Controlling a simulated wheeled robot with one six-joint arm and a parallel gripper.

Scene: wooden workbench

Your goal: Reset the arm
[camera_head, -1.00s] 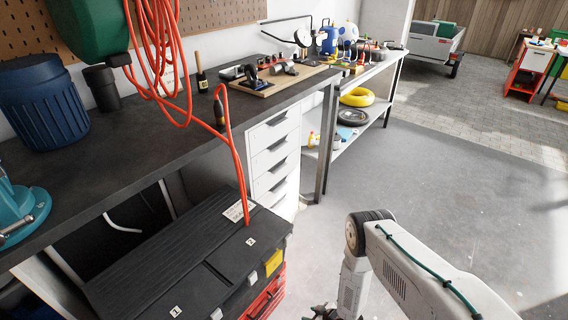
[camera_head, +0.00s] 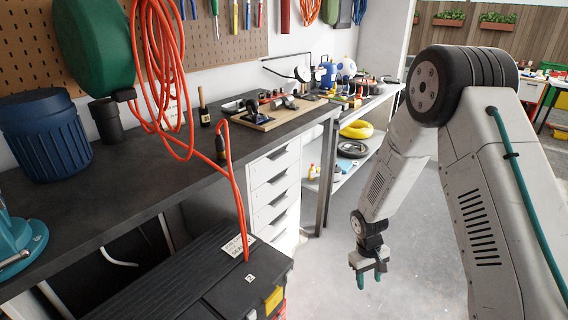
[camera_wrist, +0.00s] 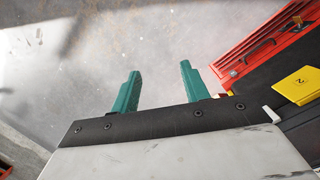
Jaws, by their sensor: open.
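My gripper (camera_head: 371,279) hangs at the end of my raised, bent arm, to the right of the workbench and above the bare floor. Its two green fingers also show in the wrist view (camera_wrist: 158,88). They are apart, with only floor between them, and they hold nothing. My arm's large elbow joint fills the upper right of the head view and hides part of the far room.
The dark workbench (camera_head: 150,165) carries a blue bin (camera_head: 45,135) and a wooden board with tools. A black toolbox (camera_head: 165,285) sits below it. A red toolbox (camera_wrist: 262,45) shows beside the fingers in the wrist view. An orange cable (camera_head: 240,195) hangs down to the black toolbox. Open floor lies right.

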